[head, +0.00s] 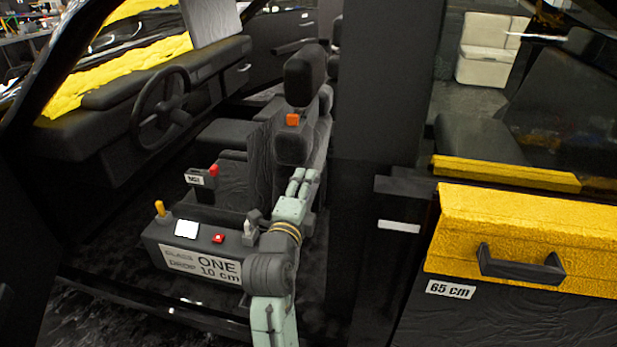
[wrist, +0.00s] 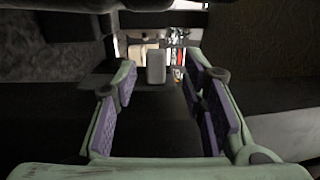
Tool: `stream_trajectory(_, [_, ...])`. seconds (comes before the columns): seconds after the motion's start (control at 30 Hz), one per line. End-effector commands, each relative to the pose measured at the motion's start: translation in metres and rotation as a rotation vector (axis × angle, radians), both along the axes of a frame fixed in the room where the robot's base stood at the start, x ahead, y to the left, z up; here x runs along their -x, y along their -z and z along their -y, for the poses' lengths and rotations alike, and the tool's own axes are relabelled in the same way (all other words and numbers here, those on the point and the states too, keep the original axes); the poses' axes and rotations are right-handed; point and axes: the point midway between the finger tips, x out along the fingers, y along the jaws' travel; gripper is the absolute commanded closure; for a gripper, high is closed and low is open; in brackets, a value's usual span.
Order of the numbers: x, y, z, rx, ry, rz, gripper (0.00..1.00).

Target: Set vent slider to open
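My gripper (head: 303,177), pale green, is in front of the black seat in the head view. In the wrist view my gripper (wrist: 160,76) is open, its two purple-padded fingers apart with no contact on anything seen. A grey rounded block (wrist: 155,66) shows between and beyond the fingertips. No part is clearly marked as the vent slider, so I cannot tell which it is. Candidates in the head view are an orange block (head: 293,120) by the seat, a red-knobbed lever (head: 213,170) and a yellow-knobbed lever (head: 160,208).
A control box (head: 150,246) with a white sign, a white panel (head: 187,228) and a red button (head: 218,238) stands beside my arm. The steering wheel (head: 161,105) is at left. A yellow door panel (head: 530,235) with a black handle (head: 520,266) is at right.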

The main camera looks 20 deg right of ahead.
Motion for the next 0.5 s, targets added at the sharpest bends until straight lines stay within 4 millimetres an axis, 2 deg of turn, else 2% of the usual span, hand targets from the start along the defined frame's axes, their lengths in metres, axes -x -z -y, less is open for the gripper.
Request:
stream_trajectory(0.03, [0.010, 0.001, -0.007, -0.001, -0.002, 0.000, 0.62])
stream_trajectory(0.2, [0.037, 0.000, -0.025, -0.001, -0.002, -0.001, 0.62])
stream_trajectory(0.3, [0.047, 0.000, -0.032, 0.000, -0.001, 0.000, 0.62])
stream_trajectory(0.5, [0.056, 0.000, -0.037, 0.001, 0.000, 0.000, 0.62])
